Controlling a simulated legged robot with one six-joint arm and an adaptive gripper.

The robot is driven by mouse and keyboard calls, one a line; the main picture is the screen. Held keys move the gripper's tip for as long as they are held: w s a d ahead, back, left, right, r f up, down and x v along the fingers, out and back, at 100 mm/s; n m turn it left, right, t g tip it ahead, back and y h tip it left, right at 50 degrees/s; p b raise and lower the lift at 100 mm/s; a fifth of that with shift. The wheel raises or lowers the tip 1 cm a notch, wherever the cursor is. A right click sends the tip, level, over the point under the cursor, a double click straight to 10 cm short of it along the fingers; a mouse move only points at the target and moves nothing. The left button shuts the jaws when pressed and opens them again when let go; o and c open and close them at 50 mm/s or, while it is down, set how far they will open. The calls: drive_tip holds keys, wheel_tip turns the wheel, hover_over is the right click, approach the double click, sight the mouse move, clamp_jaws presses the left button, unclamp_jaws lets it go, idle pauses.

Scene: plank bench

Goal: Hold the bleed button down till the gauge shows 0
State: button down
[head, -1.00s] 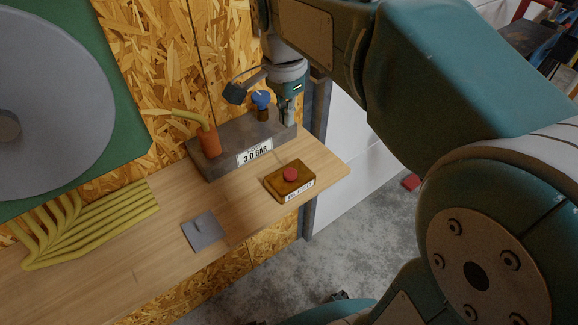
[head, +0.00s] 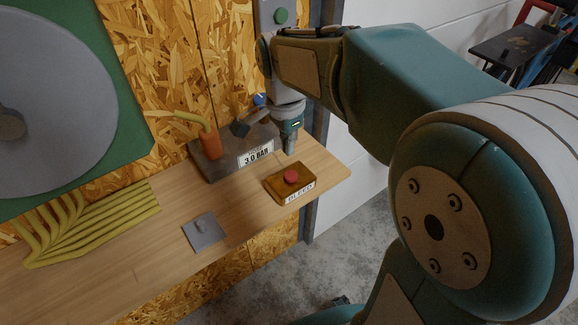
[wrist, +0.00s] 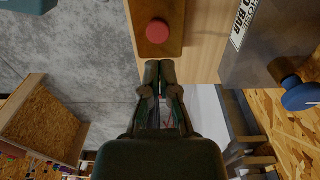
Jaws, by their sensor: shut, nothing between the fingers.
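The bleed box (head: 276,183) is a yellow-brown block on the bench with a red button (head: 291,176) on top and a "BLEED" label on its front. The red button also shows in the wrist view (wrist: 157,31), just beyond my fingertips. My gripper (head: 290,152) is shut and empty, pointing down above and slightly behind the button, apart from it. Its closed fingers show in the wrist view (wrist: 160,66). A blue knob (wrist: 300,95) on that block is mostly hidden behind my arm in the head view.
The wooden bench (head: 150,240) also holds a grey plate with a small peg (head: 204,232), yellow pipes (head: 95,220) and an orange cylinder with a yellow hose (head: 209,143). A large grey disc (head: 60,100) stands at left. The bench ends just right of the bleed box.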

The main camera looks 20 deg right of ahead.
sight(289, 174)
wheel_tip(289, 174, down, 7)
drive_tip(key=shift+d+r, duration=0.1)
idle(0.3)
